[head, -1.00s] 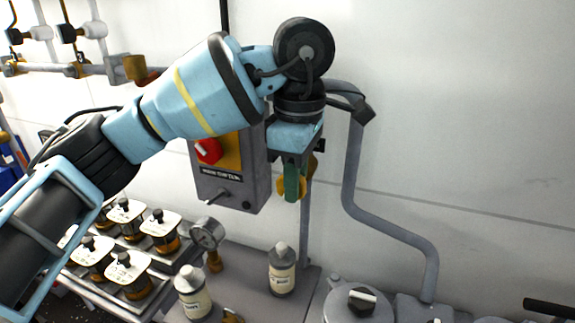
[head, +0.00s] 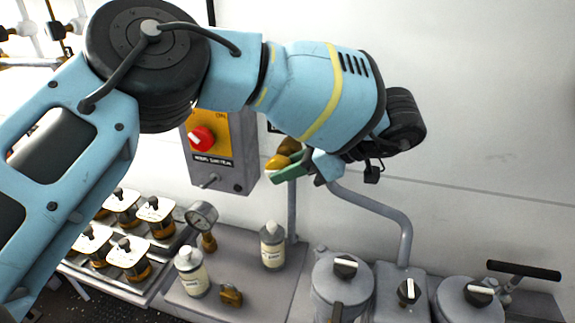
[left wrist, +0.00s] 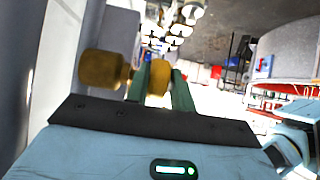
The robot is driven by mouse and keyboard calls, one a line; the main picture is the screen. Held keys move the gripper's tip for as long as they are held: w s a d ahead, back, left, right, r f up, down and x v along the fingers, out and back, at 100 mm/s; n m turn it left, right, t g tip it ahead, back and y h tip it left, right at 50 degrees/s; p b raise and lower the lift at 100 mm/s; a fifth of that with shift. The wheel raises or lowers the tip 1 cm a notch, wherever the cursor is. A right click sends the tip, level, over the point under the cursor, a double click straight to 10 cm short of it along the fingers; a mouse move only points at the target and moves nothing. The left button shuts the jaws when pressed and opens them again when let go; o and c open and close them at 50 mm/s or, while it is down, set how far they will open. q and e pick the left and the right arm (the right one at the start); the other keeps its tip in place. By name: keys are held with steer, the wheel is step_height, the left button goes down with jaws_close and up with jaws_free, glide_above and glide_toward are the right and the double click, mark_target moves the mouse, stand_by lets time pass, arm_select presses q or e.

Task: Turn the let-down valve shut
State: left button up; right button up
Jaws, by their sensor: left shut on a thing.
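The let-down valve (head: 278,162) is a brass fitting at the wall beside the grey control box. My left gripper (head: 290,170) comes from the right with its green fingers at the brass part, shut on it. In the left wrist view the fingers (left wrist: 162,88) stand on both sides of a round brass piece. More of the brass valve (left wrist: 103,70) shows to the left of them. My left forearm and wrist hide part of the wall and pipe behind. The handle's exact turn angle is hard to tell. My right gripper is not in view.
A control box (head: 217,150) with a red knob hangs left of the valve. Below are a pressure gauge (head: 201,217), two labelled bottles (head: 272,245) (head: 191,272), and grey lidded pots (head: 342,285). A grey pipe (head: 375,207) runs down on the right. The wall at right is bare.

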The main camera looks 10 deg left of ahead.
arm_select(q)
steer(key=shift+f+y, duration=0.15)
steer(key=shift+y, duration=1.15)
steer(key=shift+f, duration=0.1)
steer(key=o, duration=1)
steer(key=shift+d, duration=0.1)
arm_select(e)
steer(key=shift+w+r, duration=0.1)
